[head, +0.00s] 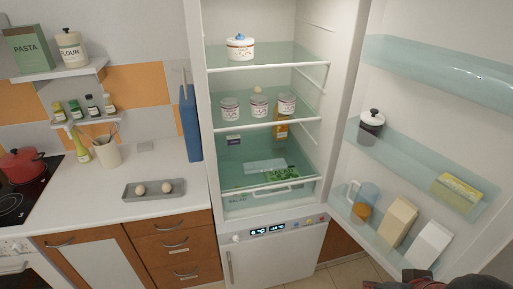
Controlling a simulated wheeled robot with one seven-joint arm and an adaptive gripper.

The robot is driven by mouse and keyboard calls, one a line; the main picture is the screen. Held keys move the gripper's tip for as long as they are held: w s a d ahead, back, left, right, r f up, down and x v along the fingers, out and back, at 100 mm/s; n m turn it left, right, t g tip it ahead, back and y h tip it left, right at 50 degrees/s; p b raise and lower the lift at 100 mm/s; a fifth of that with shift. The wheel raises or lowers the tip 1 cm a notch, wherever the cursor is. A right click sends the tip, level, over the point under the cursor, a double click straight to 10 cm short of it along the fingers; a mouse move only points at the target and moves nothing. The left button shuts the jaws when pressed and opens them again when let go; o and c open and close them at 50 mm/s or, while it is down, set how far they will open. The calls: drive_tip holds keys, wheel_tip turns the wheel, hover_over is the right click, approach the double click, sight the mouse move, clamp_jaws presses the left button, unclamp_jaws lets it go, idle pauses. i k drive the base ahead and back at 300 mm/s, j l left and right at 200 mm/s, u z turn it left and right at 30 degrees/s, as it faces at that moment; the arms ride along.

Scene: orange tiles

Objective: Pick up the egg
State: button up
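Two pale eggs lie on a grey rectangular tray (154,196) on the white counter, left of the open fridge. One egg (140,190) is on the left and the other egg (166,187) is just right of it, apart from it. A small pale round thing (257,89), perhaps another egg, is on a fridge shelf behind the jars. Dark parts of my arm show at the bottom right edge, far from the tray. My gripper's fingers cannot be made out there.
The fridge door (400,140) stands wide open at right, with a jug and cartons on its shelves. A blue board (190,122) stands beside the fridge. A utensil pot (106,152) and red pot (22,165) are at left. The counter around the tray is clear.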

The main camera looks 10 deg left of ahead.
sight(140, 189)
drive_tip(key=u, duration=1.7)
drive_tip(key=i+j+z, duration=0.1)
drive_tip(key=i, duration=0.35)
drive_tip(key=i+j+z, duration=0.1)
drive_tip(key=i+j, duration=0.2)
drive_tip(key=i, duration=0.15)
drive_tip(key=i+j+z, duration=0.1)
drive_tip(key=i+j, duration=0.15)
drive_tip(key=i, duration=0.2)
